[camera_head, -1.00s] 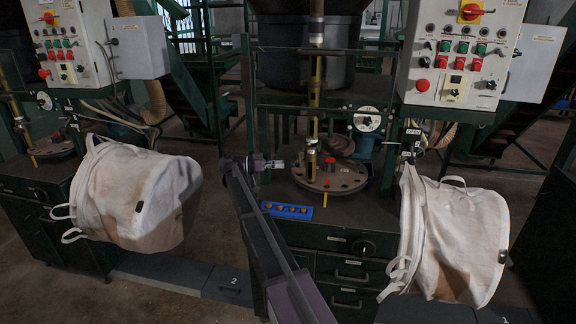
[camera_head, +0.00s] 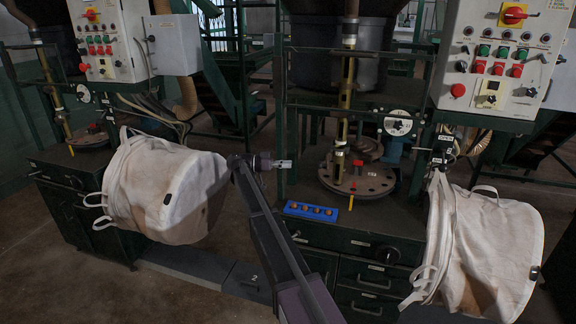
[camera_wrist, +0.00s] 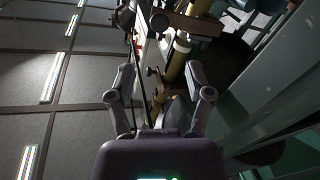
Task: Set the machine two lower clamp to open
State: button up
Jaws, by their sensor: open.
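Machine two appears to be the middle machine, by the "2" on the floor plate (camera_head: 254,278). It has a round metal plate (camera_head: 357,182) on its table and an upright brass-coloured tube (camera_head: 347,100).
White bulk bags hang at left (camera_head: 165,190) and right (camera_head: 485,250). A blue tray (camera_head: 311,212) with several small round pieces lies on the table's front edge. A green post (camera_head: 281,100) stands close to my gripper. A control panel (camera_head: 490,62) is at upper right.

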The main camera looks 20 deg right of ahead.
jog(key=shift+s+d+f, duration=0.1)
jog(key=shift+s+f, duration=0.1)
jog(key=shift+s, duration=0.15)
jog(key=c, duration=0.7)
jog(key=s+f+n+y, duration=0.1)
jog(key=s+f, duration=0.1)
jog(key=s, duration=0.1)
jog(key=s+d+f+n+t+y, duration=0.1)
jog(key=s+f+n, duration=0.1)
jog(key=s, duration=0.1)
jog(key=s+f+n+t+y, duration=0.1)
jog(key=s+f+n, duration=0.1)
jog(key=s, duration=0.1)
jog(key=shift+s+d+y, duration=0.2)
jog(key=shift+d+y, duration=0.1)
grip_shut()
jog(key=s+a+f+n+t+y, duration=0.1)
jog(key=s+a+f+n+y, duration=0.3)
jog(key=s, duration=0.5)
jog(key=s+a+f+n+t+y, duration=0.1)
jog(key=s+a+f+n+y, duration=0.3)
jog(key=s, duration=0.5)
jog(key=s+a+f+n+t+y, duration=0.1)
jog(key=s+a+f+n+y, duration=0.3)
jog(key=s, duration=0.5)
jog(key=shift+n+t+y, duration=0.4)
jog(key=shift+n+y, duration=0.2)
jog(key=shift+y, duration=0.1)
jog(key=shift+s+f, duration=0.1)
